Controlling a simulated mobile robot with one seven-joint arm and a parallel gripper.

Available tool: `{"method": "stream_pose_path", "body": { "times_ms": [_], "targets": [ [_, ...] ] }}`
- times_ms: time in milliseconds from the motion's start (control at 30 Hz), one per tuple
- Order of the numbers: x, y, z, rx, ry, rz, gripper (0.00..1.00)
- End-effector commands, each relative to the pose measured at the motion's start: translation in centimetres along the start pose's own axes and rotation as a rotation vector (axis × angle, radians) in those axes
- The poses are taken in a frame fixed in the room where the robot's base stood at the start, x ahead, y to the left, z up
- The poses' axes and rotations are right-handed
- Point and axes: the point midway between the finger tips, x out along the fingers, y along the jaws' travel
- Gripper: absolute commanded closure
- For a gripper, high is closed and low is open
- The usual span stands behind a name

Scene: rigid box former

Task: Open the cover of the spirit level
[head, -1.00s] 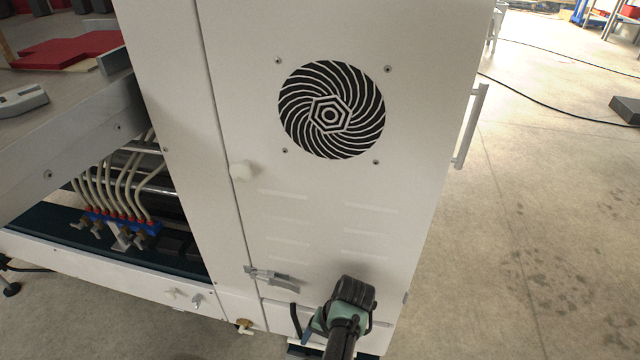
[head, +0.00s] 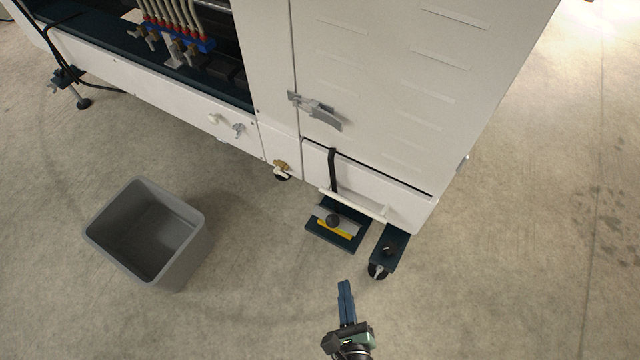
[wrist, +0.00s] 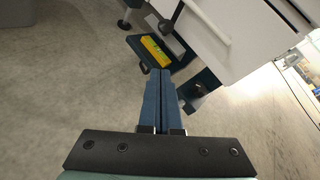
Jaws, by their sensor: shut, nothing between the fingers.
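The yellow spirit level (head: 336,235) sits low at the foot of the machine, on a dark green plate (head: 318,238). A grey strip with a black round knob (head: 333,220) lies along it in the head view; I cannot tell for sure whether this is its cover. The wrist view shows the yellow level (wrist: 154,48) just beyond my fingertips. My gripper (head: 344,284) is shut and empty, its blue fingers pointing toward the plate. In the head view it is apart from the level, nearer the camera. The wrist view also shows the shut fingers (wrist: 160,73).
A white bar handle (head: 352,205) and a black strap (head: 332,170) are just above the level. A dark foot bracket with a caster (head: 380,265) stands to its right. A grey bin (head: 170,250) is on the floor at left. The floor around my gripper is clear.

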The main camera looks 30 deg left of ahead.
Motion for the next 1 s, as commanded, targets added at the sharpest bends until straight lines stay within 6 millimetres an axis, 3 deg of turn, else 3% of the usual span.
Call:
{"method": "stream_pose_path", "body": {
  "times_ms": [100,233,667,800,1000],
  "targets": [
    [-0.3,-0.3,-0.6,0.049,0.008,-0.039,1.0],
    [1.1,-0.3,-0.7,0.049,0.006,-0.04,1.0],
    [10.1,-0.5,-0.8,0.044,0.003,-0.035,1.0],
    [11.2,-0.8,1.3,0.043,0.004,-0.036,1.0],
    [12.2,-0.9,2.2,0.045,0.006,-0.036,1.0]
  ]
}}
